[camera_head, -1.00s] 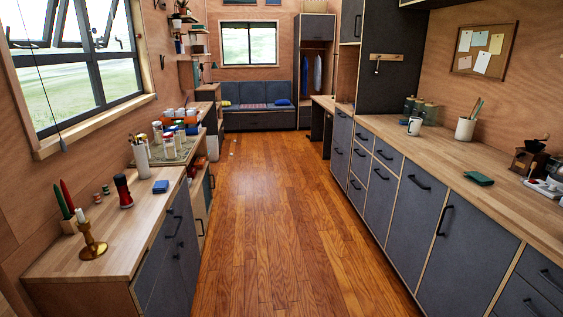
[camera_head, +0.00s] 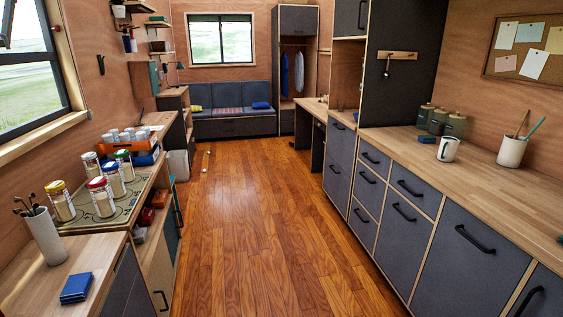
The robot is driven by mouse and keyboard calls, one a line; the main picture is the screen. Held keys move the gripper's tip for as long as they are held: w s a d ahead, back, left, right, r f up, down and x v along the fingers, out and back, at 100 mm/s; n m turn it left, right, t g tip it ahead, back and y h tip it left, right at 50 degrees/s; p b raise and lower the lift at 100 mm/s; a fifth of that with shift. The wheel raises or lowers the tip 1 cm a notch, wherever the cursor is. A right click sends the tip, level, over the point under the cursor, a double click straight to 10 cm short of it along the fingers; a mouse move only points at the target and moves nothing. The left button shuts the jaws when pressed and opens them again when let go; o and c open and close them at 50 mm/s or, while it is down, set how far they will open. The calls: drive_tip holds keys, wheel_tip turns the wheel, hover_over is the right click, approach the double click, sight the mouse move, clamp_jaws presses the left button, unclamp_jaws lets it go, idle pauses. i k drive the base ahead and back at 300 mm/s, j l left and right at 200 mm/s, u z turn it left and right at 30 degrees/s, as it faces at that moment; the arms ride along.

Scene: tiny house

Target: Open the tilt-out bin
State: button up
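I cannot tell which front is the tilt-out bin; no front stands visibly tilted out. On the left counter run, a pale wooden front (camera_head: 155,270) with a black handle (camera_head: 161,300) sits low below open shelves. A dark front (camera_head: 125,290) is nearer, at the bottom edge. On the right run, a large dark-grey front (camera_head: 467,245) has a black handle (camera_head: 474,240), and smaller drawer fronts stand left of it; all look shut. My gripper is not in view.
The wooden floor (camera_head: 245,230) between the two runs is clear, with small pale objects (camera_head: 201,172) farther off. Jars (camera_head: 102,197) and a utensil holder (camera_head: 45,235) stand on the left counter. A sofa bench (camera_head: 228,122) closes the far end.

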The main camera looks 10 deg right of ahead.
sight(403, 235)
drive_tip(key=i+z, duration=0.2)
drive_tip(key=i, duration=0.45)
drive_tip(key=i+z, duration=0.2)
drive_tip(key=i, duration=0.4)
drive_tip(key=i+j+z, duration=0.25)
drive_tip(key=i, duration=0.4)
drive_tip(key=i+z, duration=0.25)
drive_tip(key=i, duration=0.2)
drive_tip(key=i+j+z, duration=0.1)
drive_tip(key=i+z, duration=0.2)
drive_tip(key=i, duration=0.15)
